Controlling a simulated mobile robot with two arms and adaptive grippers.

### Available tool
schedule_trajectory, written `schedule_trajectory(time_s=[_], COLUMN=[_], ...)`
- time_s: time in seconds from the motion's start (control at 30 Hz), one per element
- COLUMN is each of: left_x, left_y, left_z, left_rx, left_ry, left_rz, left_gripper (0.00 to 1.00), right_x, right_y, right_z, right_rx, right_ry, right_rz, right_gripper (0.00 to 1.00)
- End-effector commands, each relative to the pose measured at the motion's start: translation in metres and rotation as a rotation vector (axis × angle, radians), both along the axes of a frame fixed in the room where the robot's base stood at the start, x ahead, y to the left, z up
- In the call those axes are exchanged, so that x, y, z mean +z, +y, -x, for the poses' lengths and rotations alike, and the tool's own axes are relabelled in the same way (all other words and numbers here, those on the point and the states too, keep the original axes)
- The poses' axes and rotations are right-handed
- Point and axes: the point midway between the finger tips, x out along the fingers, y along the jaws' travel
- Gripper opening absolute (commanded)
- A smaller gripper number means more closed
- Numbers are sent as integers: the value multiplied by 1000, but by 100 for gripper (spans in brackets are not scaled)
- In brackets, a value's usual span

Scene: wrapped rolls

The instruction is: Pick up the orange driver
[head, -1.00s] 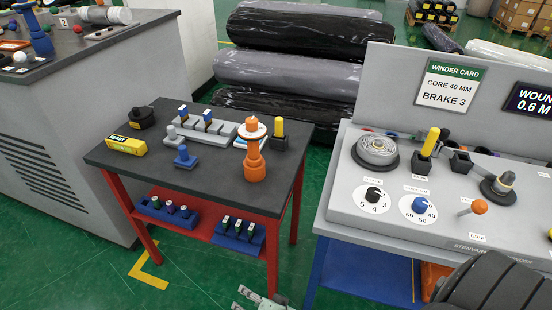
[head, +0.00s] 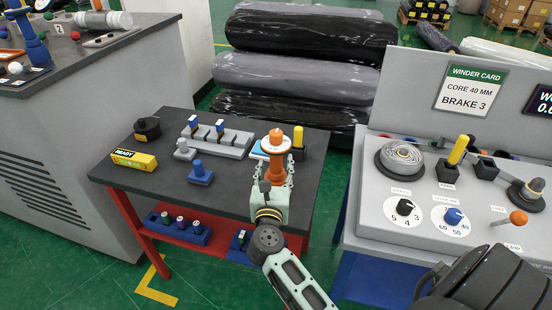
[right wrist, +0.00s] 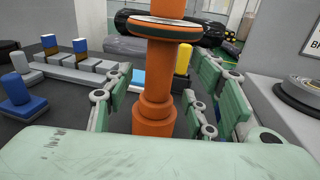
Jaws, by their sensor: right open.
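The orange driver (head: 277,150) stands upright near the right side of the dark table; it has a stepped base, a stem and a wide disc. In the right wrist view the driver (right wrist: 153,100) is in the middle of the picture, its top cut off. My right gripper (head: 275,183) is open at the near side of the driver. In the right wrist view the fingers of the right gripper (right wrist: 160,90) are on either side of the driver's lower part, and they do not look closed on it. My left gripper is not in view.
Close by are a yellow-topped piece (head: 298,138), a grey rack (head: 222,140), a blue piece (head: 200,173), a yellow box (head: 134,159) and a black round item (head: 147,127). A grey winder console (head: 455,215) stands to the right.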

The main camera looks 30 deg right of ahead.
Motion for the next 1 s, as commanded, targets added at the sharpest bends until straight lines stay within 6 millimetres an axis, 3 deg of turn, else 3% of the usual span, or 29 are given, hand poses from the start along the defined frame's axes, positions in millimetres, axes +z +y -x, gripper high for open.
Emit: schedule_trajectory(time_s=[0.3, 0.57, 1.0], left_x=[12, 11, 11], left_y=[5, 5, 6], left_z=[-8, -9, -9], left_rx=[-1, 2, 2], left_ry=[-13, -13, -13], left_rz=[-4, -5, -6], left_gripper=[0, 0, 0], right_x=[1, 0, 0], right_y=[-27, -29, -29], right_z=[-34, -37, -37], right_rx=[1, 1, 1], right_ry=[2, 2, 2], right_rz=[5, 2, 4], right_gripper=[51, 51, 14])
